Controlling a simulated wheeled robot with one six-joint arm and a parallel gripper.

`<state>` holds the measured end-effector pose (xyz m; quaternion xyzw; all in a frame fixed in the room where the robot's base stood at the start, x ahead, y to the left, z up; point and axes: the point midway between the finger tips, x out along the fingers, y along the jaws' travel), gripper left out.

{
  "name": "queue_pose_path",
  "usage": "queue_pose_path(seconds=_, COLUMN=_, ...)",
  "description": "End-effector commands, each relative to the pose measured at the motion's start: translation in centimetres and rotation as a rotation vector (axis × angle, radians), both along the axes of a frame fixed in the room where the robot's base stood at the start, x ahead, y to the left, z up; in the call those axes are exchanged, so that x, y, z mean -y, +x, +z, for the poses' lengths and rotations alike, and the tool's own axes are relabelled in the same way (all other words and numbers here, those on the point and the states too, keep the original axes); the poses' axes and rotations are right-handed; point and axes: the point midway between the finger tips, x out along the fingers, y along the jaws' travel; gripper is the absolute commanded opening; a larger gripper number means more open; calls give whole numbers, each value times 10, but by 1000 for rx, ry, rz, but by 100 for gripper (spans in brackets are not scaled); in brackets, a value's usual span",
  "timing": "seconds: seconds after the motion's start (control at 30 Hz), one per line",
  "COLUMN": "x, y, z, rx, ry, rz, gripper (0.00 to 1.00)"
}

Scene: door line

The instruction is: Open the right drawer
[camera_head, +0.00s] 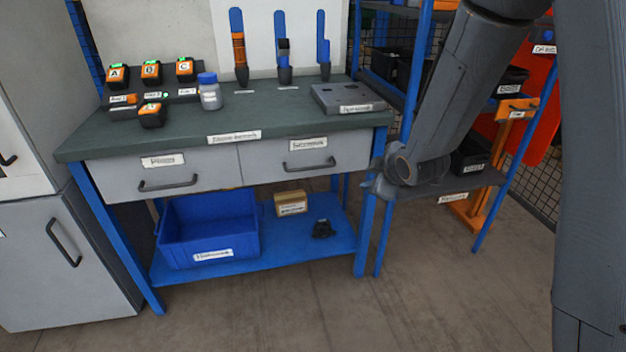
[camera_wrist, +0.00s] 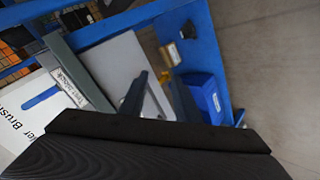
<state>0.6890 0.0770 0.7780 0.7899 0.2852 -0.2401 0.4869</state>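The right drawer (camera_head: 267,152) is a grey front under the bench top, flush with its neighbour and closed. Its dark bar handle (camera_head: 309,166) sits below a white label. My gripper (camera_head: 373,187) is small and partly hidden behind my arm, to the right of the drawer near the bench's right front leg, apart from the handle. In the wrist view the gripper (camera_wrist: 160,80) shows two dark fingers spread apart, with nothing visibly held. The right drawer front (camera_wrist: 112,65) appears tilted beyond the fingers.
The left drawer (camera_head: 115,178) is closed. A blue bin (camera_head: 208,250), a cardboard box (camera_head: 291,204) and a small black object (camera_head: 322,229) occupy the bench's lower shelf. A shelf rack (camera_head: 455,185) stands at right. The floor (camera_head: 330,310) in front is clear.

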Motion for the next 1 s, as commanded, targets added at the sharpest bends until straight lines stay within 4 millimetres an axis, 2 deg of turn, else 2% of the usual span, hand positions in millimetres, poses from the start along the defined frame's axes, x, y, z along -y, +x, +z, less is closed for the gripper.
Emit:
queue_pose_path(seconds=0.03, x=-17, y=21, z=-22, rx=82, ry=-28, rz=100, gripper=29)
queue_pose_path(seconds=0.1, x=-41, y=43, z=-32, rx=217, ry=-66, rz=238, gripper=29)
queue_pose_path(seconds=0.2, x=-73, y=62, z=-43, rx=394, ry=-109, rz=395, gripper=29)
queue_pose_path(seconds=0.3, x=-95, y=71, z=-49, rx=533, ry=-136, rz=499, gripper=29)
queue_pose_path(seconds=0.4, x=-109, y=73, z=-51, rx=627, ry=-152, rz=560, gripper=29)
queue_pose_path(seconds=0.57, x=-120, y=77, z=-51, rx=687, ry=-161, rz=594, gripper=29)
queue_pose_path(seconds=1.0, x=-158, y=123, z=-61, rx=688, ry=-161, rz=593, gripper=29)
